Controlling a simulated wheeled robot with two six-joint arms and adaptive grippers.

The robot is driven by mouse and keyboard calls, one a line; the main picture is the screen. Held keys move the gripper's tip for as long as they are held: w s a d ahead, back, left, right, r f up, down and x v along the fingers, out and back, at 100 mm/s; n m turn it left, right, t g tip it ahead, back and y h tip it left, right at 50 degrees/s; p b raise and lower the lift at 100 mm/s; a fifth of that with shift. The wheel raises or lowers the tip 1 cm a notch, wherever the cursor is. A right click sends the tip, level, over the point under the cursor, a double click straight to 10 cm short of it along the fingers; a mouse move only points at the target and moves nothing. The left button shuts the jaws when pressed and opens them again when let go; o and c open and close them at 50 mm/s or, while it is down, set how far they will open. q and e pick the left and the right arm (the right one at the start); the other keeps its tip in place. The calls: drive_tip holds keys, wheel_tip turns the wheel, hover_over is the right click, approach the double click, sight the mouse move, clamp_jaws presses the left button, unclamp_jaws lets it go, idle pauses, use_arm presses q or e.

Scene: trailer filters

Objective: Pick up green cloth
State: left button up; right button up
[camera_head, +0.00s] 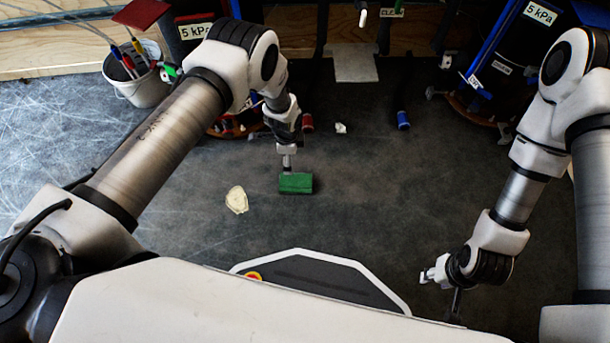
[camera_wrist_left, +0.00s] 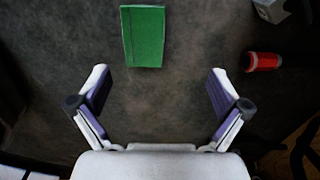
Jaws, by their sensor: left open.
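A green cloth (camera_head: 296,183), a small rectangular piece, lies on the dark floor near the middle of the head view. It also shows at the top of the left wrist view (camera_wrist_left: 143,36), a little left of centre. My left gripper (camera_head: 287,163) is right by the cloth's far edge in the head view. In the left wrist view its two fingers (camera_wrist_left: 158,72) are spread wide with nothing between them, and the cloth lies beyond the fingertips. My right gripper (camera_head: 437,277) is at the lower right, away from the cloth; its finger opening is unclear.
A beige scrap (camera_head: 237,200) lies left of the cloth. A red cylinder (camera_head: 307,123), a white crumpled piece (camera_head: 340,128) and a blue cylinder (camera_head: 403,120) are farther back. A white bucket (camera_head: 143,88) with tools stands at the upper left. Floor right of the cloth is clear.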

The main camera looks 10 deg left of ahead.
use_arm(q)
drive_tip(key=b, duration=0.2)
hover_over(290, 182)
drive_tip(key=f, duration=0.5)
drive_tip(key=shift+w+d+f, duration=0.15)
drive_tip(key=shift+d+f, duration=0.1)
drive_tip(key=shift+f, duration=0.1)
drive_tip(key=f+b, duration=0.1)
drive_tip(key=f, duration=0.1)
drive_tip(key=f+b, duration=0.4)
drive_tip(key=f, duration=0.1)
drive_tip(key=shift+a, duration=0.25)
drive_tip(key=shift+r, duration=0.15)
use_arm(e)
wheel_tip(290, 182, down, 8)
drive_tip(key=shift+f, duration=0.15)
use_arm(q)
drive_tip(key=c, duration=1.1)
